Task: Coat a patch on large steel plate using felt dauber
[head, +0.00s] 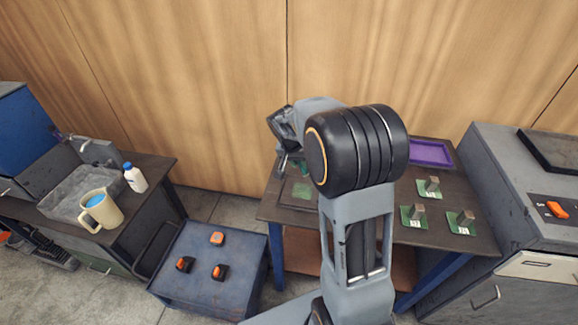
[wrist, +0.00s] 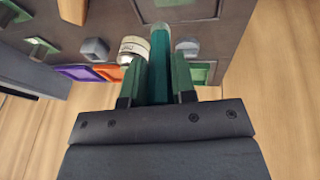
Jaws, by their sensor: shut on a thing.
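My gripper (wrist: 157,80) is shut on a long teal stick in the wrist view, which I take to be the felt dauber (wrist: 160,55); its far end points away over the table. In the head view my gripper (head: 283,158) is small, above the left part of the dark worktable, partly behind my arm. A dark flat plate with a green patch, likely the large steel plate (head: 294,204), lies on the table's left side below it. Whether the dauber touches the plate cannot be told.
A pale labelled jar (wrist: 133,48) stands beside the fingers. Steel blocks on green pads (head: 413,216) and a purple tray (head: 430,152) are on the worktable's right. A blue cart (head: 205,265) with orange items, and a bench with a pitcher (head: 100,209) and bottle (head: 135,179), stand left.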

